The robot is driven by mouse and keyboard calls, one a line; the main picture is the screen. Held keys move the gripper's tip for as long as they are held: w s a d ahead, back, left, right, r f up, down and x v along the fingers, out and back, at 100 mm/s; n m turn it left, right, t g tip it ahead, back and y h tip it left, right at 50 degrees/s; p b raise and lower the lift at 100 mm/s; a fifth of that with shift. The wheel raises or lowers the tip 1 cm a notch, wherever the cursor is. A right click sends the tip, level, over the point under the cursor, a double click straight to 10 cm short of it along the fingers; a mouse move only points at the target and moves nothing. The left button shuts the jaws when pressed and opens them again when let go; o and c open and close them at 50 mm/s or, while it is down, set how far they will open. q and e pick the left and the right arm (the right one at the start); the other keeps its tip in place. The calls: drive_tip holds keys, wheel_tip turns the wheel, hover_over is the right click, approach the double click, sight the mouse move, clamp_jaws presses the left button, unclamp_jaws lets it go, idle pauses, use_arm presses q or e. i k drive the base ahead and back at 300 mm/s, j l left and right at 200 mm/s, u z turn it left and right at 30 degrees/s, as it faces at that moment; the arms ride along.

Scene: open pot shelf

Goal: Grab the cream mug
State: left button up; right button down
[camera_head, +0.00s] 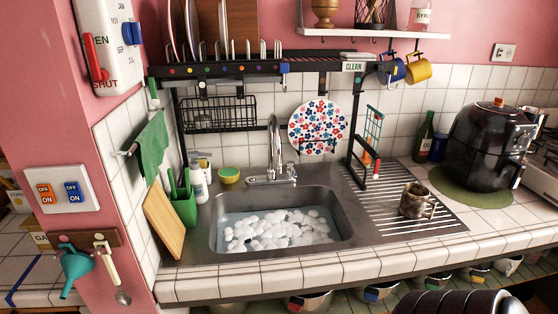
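A mug (415,201) with a mottled cream and brown surface stands upright on the ribbed drainboard (385,203), right of the sink. Its handle points to the right. A pale cup-like vessel (508,265) is partly visible on the shelf under the counter at the lower right; I cannot tell whether it is a mug. Nothing is touching the mottled mug.
The sink (343,238) is full of foam, with a tap (274,150) behind it. A black rack post and arm (362,160) stand behind the mug. Blue (392,69) and yellow (418,70) mugs hang above. A black air fryer (488,146) stands right. The tiled front edge is clear.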

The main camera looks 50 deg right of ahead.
sight(414, 196)
drive_tip(key=z, duration=2.55)
drive_tip(key=l+u, duration=0.15)
drive_tip(key=u, duration=0.2)
drive_tip(key=i+l+u, duration=0.1)
drive_tip(key=u, duration=0.3)
drive_tip(key=l+u, duration=0.8)
drive_tip(key=l, duration=0.35)
drive_tip(key=k+l, duration=0.1)
drive_tip(key=l, duration=0.35)
drive_tip(key=l+u, duration=0.15)
drive_tip(key=l, duration=0.3)
drive_tip(key=k, duration=0.1)
